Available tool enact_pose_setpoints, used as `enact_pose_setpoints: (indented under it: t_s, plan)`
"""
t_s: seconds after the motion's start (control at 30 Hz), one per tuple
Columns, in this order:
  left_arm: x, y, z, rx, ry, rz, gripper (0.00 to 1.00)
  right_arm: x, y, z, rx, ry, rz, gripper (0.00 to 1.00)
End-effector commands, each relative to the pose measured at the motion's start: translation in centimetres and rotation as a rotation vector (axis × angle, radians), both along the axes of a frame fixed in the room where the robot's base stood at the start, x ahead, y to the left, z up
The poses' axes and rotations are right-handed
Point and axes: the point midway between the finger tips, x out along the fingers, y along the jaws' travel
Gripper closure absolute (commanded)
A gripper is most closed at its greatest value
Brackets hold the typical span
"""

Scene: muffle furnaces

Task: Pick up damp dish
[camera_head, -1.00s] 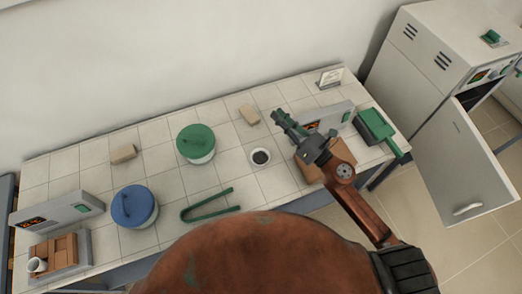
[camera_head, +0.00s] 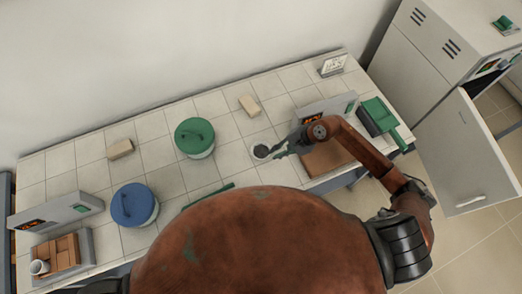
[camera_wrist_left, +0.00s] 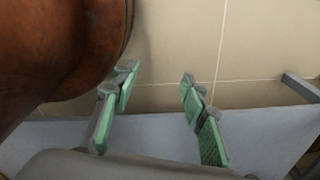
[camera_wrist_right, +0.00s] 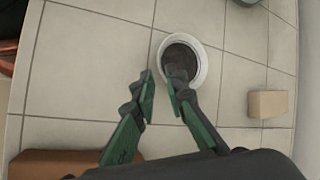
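A small white dish with dark contents (camera_head: 259,152) sits on the tiled bench in the head view. The dish also shows in the right wrist view (camera_wrist_right: 203,60). My right gripper (camera_head: 270,154) is at its near right edge. In the right wrist view my right gripper (camera_wrist_right: 161,80) is open; one fingertip overlaps the dish's rim and dark inside, the other is outside its left side. Contact cannot be told. My left gripper (camera_wrist_left: 158,75) is open and empty in the left wrist view, away from the dish; the head view does not show it.
A green-lidded pot (camera_head: 194,138) and a blue-lidded pot (camera_head: 134,205) stand left of the dish. A beige block (camera_head: 250,106) lies behind it. A balance (camera_head: 330,108) and green pan (camera_head: 379,116) are right. The furnace door (camera_head: 465,155) hangs open.

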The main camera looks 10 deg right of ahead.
Motion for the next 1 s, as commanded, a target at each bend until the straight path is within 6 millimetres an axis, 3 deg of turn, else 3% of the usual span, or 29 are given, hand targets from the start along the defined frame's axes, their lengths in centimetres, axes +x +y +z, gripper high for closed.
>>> enact_pose_setpoints:
  t_s: [0.3,0.57,0.73,1.0]
  plan:
    - [0.9,0.1,1.0,0.001,-0.012,-0.001,0.6,0.7,2.6,-2.8,0.004,0.001,0.002,0.88]
    - [1.3,0.0,1.0,0.0,-0.018,-0.002,0.6,0.8,2.7,-3.1,0.002,0.0,0.003,0.88]
    - [1.3,0.0,1.0,0.0,-0.017,-0.002,0.6,0.8,2.8,-3.0,0.003,0.0,0.003,0.99]
    - [1.2,0.0,1.0,0.0,-0.015,-0.003,0.6,0.8,2.7,-3.0,0.003,0.0,0.003,1.0]
